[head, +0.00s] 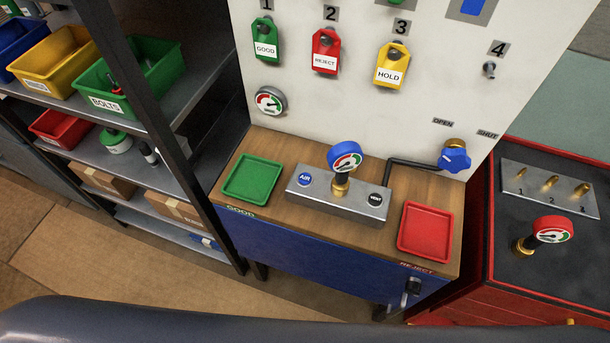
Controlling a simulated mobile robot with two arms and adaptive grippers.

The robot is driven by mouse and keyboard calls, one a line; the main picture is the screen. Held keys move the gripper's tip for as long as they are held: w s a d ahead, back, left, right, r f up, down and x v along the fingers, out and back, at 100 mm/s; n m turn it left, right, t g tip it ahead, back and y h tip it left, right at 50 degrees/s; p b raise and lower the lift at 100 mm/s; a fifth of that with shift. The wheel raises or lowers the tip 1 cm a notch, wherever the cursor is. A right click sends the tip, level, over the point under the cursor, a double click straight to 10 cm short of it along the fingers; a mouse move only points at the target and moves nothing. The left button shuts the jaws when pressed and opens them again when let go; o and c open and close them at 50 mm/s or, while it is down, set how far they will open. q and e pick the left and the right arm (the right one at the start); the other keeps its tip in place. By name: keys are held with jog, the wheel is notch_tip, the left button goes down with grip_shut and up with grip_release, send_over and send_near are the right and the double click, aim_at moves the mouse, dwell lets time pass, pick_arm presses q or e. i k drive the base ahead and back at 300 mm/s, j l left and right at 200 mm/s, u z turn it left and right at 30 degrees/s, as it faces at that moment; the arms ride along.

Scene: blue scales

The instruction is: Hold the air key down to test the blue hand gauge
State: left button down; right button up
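The blue hand gauge (344,156) stands upright on a brass fitting on the grey metal test block (330,201). The block sits on the wooden bench top between two trays. The round blue AIR key (304,180) is on the block's left part, left of the gauge. A dark VENT key (375,198) is on its right part. The gauge's white dial faces me; its reading is too small to tell. Neither of my grippers shows in the head view, and nothing touches the key or the gauge.
A green tray (252,178) lies left of the block, a red tray (426,231) right. A blue valve knob (454,158) joins the block by a dark pipe. Shelves with bins stand left. Tags hang on the white panel (340,100).

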aim_at(304, 178)
jog(key=k+l, duration=0.15)
jog(key=l, duration=0.25)
jog(key=k+l+u, duration=0.1)
jog(key=l, duration=0.25)
jog(key=k+l, duration=0.2)
jog(key=l, duration=0.2)
jog(key=k+l, duration=0.15)
jog(key=l, duration=0.2)
jog(key=k+l+u, duration=0.1)
jog(key=l, duration=0.3)
